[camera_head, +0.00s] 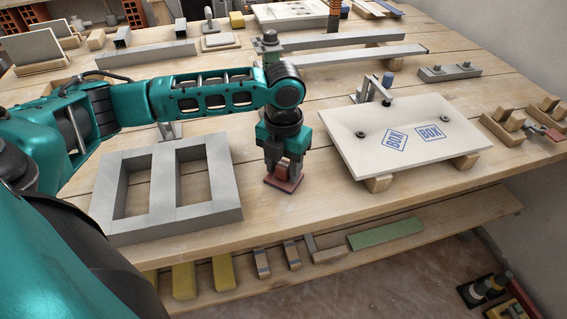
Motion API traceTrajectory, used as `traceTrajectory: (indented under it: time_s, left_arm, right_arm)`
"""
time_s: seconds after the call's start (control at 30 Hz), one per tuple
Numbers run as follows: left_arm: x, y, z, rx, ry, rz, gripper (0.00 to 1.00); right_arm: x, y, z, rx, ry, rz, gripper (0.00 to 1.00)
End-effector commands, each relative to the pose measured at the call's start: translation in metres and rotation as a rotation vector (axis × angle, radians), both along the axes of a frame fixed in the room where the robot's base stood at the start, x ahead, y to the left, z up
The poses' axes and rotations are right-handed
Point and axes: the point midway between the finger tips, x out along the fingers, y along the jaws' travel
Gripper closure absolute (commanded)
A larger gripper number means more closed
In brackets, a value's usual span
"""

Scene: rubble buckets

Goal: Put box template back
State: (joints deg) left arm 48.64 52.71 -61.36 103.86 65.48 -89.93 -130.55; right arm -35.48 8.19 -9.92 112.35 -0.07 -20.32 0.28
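My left gripper (284,160) points straight down near the middle of the table. Its dark fingers are around the upper part of a small red-brown block with a flat base (285,184), and it appears shut on it. The base is at or just above the tabletop; I cannot tell if it touches. To the right, a white board (440,158) with two blue box-like markings lies tilted on wooden supports. To the left, a grey frame with two rectangular openings (220,205) lies flat. I cannot tell for sure which piece is the box template. My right gripper is not in view.
Long grey bars (365,55) lie behind the gripper. Small wooden and metal blocks (503,124) stand at the right edge. A lower shelf (430,214) holds yellow and green pieces. Bare tabletop (325,195) shows between the gripper and the white board.

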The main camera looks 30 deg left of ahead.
Motion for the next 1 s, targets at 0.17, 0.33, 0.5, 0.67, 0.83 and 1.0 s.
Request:
traceTrajectory:
  time_s: [0.17,0.33,0.5,0.67,0.83,1.0]
  left_arm:
    - [0.000,0.000,0.000,0.000,0.000,0.000,0.38]
    - [0.000,0.000,0.001,0.000,-0.001,0.000,0.38]
    - [0.001,0.000,0.014,-0.001,-0.003,0.000,0.38]
    - [0.001,0.000,0.046,-0.001,-0.005,0.000,0.38]
    - [0.001,0.000,0.083,-0.001,-0.004,0.000,0.38]
    - [0.001,0.000,0.110,-0.002,-0.003,0.000,0.38]
  right_arm:
    - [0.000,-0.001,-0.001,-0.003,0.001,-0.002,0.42]
    - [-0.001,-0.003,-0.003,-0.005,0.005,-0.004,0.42]
    - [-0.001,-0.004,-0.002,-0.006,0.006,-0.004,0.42]
    - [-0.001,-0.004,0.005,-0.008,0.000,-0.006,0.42]
    - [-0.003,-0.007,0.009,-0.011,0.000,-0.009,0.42]
    - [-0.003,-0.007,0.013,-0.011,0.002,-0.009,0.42]
